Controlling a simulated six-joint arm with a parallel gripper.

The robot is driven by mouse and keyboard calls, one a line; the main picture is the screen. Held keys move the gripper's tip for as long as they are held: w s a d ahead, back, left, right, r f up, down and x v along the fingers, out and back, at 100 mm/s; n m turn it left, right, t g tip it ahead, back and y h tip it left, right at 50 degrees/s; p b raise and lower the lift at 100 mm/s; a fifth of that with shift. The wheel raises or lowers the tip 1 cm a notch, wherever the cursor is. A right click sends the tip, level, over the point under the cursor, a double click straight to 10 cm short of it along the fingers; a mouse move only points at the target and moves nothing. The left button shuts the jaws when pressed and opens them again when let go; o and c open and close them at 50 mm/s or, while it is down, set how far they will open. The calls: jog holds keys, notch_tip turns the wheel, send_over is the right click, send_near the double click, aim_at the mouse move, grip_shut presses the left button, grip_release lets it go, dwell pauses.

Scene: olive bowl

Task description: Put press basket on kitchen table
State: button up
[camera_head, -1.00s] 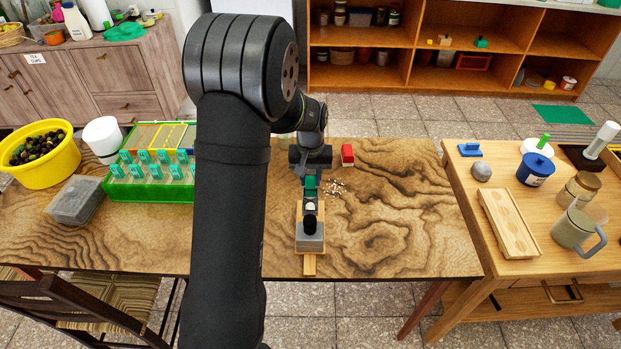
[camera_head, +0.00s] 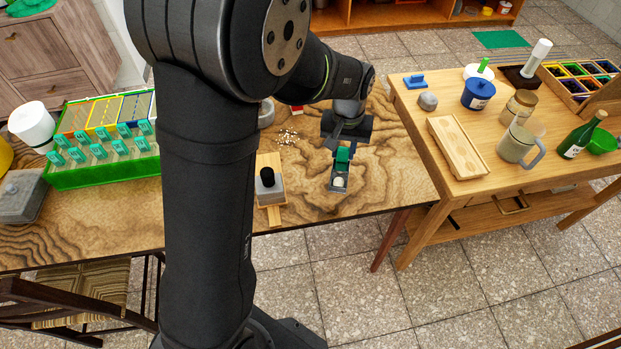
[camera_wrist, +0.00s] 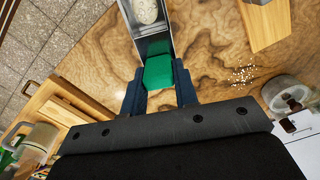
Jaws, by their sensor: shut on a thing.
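The press basket (camera_head: 338,184) is a narrow grey metal tray with a green handle (camera_head: 343,156) and a whitish lump (camera_wrist: 146,11) inside. My gripper (camera_head: 345,142) is shut on the green handle. In the wrist view the handle (camera_wrist: 158,73) sits between the two fingers, and the basket (camera_wrist: 167,20) points away from me. The basket is over the wavy-grained table (camera_head: 385,180), near its right front; its exact height is unclear. A lighter wooden table (camera_head: 412,110) stands to the right. I cannot tell which one is the kitchen table.
A wooden board with a grey block and black knob (camera_head: 267,177) lies left of the basket. White crumbs (camera_head: 288,137) lie behind. The right table holds a wooden tray (camera_head: 458,148), a mug (camera_head: 515,145), jars and a bottle (camera_head: 582,136). A green crate (camera_head: 105,172) is at left.

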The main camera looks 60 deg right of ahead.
jog(key=shift+s+r, duration=0.1)
jog(key=shift+s, duration=0.4)
jog(key=shift+w+d+f, duration=0.35)
jog(key=shift+w+f, duration=1.45)
jog(key=shift+w, duration=0.05)
jog(key=shift+w+d+f, duration=0.4)
jog(key=shift+w+f, duration=1.4)
jog(key=shift+f, duration=0.05)
jog(key=shift+w+d+f, duration=0.35)
jog(key=shift+w+f, duration=1.45)
jog(key=shift+w, duration=0.05)
jog(key=shift+f, duration=0.1)
jog(key=o, duration=1.1)
jog(key=shift+f, duration=0.1)
jog(key=shift+c, duration=0.2)
notch_tip(320, 180, up, 12)
jog(key=shift+r, duration=0.2)
